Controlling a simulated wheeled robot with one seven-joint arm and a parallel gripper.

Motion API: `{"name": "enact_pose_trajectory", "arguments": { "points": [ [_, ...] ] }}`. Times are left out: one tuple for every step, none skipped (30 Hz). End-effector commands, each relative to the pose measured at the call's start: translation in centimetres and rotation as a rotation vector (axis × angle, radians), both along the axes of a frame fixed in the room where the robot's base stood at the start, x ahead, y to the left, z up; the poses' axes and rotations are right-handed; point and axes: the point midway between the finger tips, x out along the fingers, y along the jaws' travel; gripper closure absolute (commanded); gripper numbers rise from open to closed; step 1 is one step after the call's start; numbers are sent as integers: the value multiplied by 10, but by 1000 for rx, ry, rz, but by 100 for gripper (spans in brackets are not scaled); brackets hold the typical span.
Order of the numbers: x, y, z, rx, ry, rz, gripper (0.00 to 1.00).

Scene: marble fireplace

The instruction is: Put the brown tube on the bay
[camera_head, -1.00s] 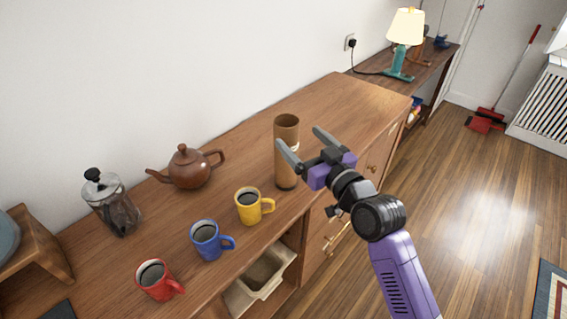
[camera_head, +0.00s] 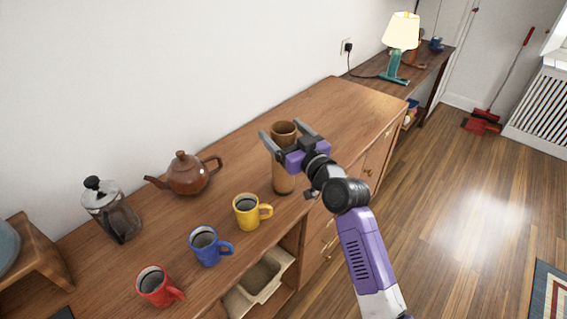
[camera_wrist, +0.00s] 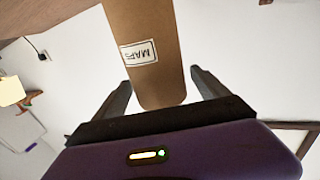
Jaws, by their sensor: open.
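The brown tube (camera_head: 284,183) stands upright on the wooden sideboard top, near its front edge. In the wrist view the tube (camera_wrist: 152,25) shows a white "MAPS" label. My gripper (camera_head: 282,129) is open, with a finger on each side of the tube near its upper end. In the wrist view the tube lies between the two fingers (camera_wrist: 160,80), with a gap on both sides. My gripper hides part of the tube in the head view. I cannot tell which place is the bay; an open compartment with a pale bin (camera_head: 258,280) shows below the top.
A brown teapot (camera_head: 184,174), a French press (camera_head: 111,210), and yellow (camera_head: 247,212), blue (camera_head: 205,246) and red (camera_head: 155,286) mugs stand left of the tube. The sideboard top (camera_head: 345,105) beyond the tube is clear. A lamp (camera_head: 402,35) stands on a farther table.

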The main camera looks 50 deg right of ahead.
Motion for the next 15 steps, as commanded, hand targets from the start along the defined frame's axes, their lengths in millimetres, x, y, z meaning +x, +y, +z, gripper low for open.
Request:
{"name": "enact_pose_trajectory", "arguments": {
  "points": [
    [0,0,0,0,0,0,20],
    [0,0,0,0,0,0,26],
    [0,0,0,0,0,0,34],
    [0,0,0,0,0,0,39],
    [0,0,0,0,0,0,45],
    [0,0,0,0,0,0,53],
    [0,0,0,0,0,0,59],
    [0,0,0,0,0,0,65],
    [0,0,0,0,0,0,73],
    [0,0,0,0,0,0,79],
    [0,0,0,0,0,0,85],
    [0,0,0,0,0,0,92],
    [0,0,0,0,0,0,98],
    [0,0,0,0,0,0,100],
    [0,0,0,0,-1,0,100]
  ]
}}
